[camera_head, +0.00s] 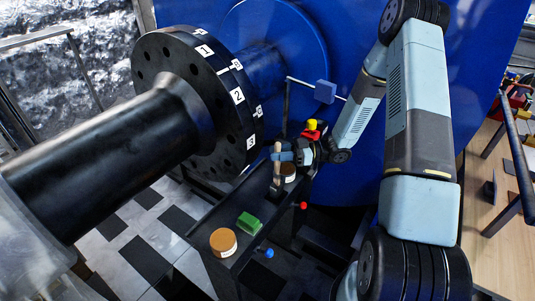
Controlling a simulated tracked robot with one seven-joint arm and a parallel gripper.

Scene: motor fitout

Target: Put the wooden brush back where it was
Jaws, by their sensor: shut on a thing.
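The wooden brush (277,167) is a thin brown upright piece at the middle of the head view. My gripper (279,157) comes in from the right and is shut on it, above the far part of the narrow dark shelf (228,199). The brush's lower end is dark and small; I cannot tell whether it touches the shelf. A jar with a white label (290,178) stands close behind and to the right of the brush, partly hidden by my gripper.
A blue housing (350,60) stands behind. Red (304,205) and blue (268,253) knobs are on the shelf's right side.

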